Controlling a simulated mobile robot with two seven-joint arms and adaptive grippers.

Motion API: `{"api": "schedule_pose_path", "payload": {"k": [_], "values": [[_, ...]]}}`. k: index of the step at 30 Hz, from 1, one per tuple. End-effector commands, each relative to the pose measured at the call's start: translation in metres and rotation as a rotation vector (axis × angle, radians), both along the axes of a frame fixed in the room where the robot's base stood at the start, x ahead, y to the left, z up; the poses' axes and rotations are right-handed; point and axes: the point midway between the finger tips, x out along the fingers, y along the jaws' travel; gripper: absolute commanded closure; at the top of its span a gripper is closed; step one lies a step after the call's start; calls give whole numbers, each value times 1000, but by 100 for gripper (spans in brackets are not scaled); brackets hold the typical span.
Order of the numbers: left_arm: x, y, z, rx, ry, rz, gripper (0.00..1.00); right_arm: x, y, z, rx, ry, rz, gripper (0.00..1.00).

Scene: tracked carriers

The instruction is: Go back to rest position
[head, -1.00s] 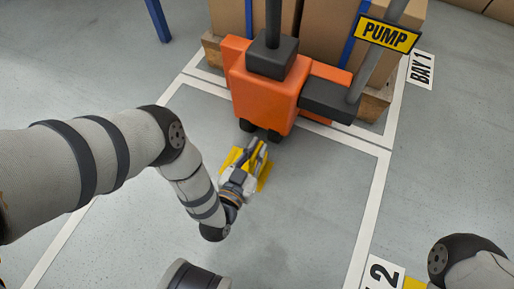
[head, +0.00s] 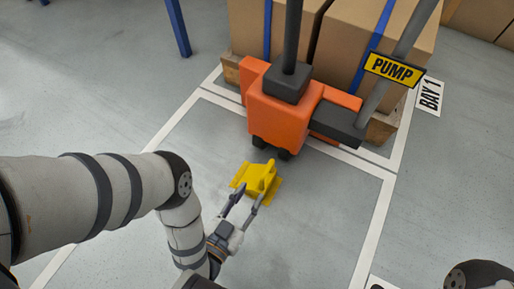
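The block sits on the grey floor in front of an orange pallet truck (head: 285,118). Whether a fingertip still touches the block, I cannot tell. My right gripper is out of view; only a part of my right arm shows at the bottom right corner.
Strapped cardboard boxes (head: 350,35) stand on a wooden pallet behind the truck. A yellow PUMP sign (head: 393,70) hangs on a grey bar. A BAY 1 floor label (head: 429,96) lies at right. A blue post (head: 178,27) stands at upper left. Floor right of the block is clear.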

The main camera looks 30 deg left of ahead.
Motion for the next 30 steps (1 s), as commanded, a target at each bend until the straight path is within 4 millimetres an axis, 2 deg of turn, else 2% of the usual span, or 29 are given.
{"api": "schedule_pose_path", "payload": {"k": [4, 15, 17, 19, 20, 21, 24, 30], "values": [[-10, 0, 2, 0, -1, 0, 68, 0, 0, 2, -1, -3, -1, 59], [-10, 0, 1, 1, -1, 0, 68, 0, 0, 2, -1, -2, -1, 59], [-8, 0, 8, 1, -6, 0, 68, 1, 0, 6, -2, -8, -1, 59], [-3, 0, 39, 0, -30, 1, 68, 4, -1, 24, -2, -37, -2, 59], [1, 0, 62, 1, -48, 0, 68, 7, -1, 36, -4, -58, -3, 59], [7, 0, 96, 1, -77, 0, 68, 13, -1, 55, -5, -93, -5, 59], [23, 0, 178, 1, -144, 0, 68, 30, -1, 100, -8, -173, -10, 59], [46, 0, 283, 0, -228, 0, 68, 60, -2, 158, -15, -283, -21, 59]]}}
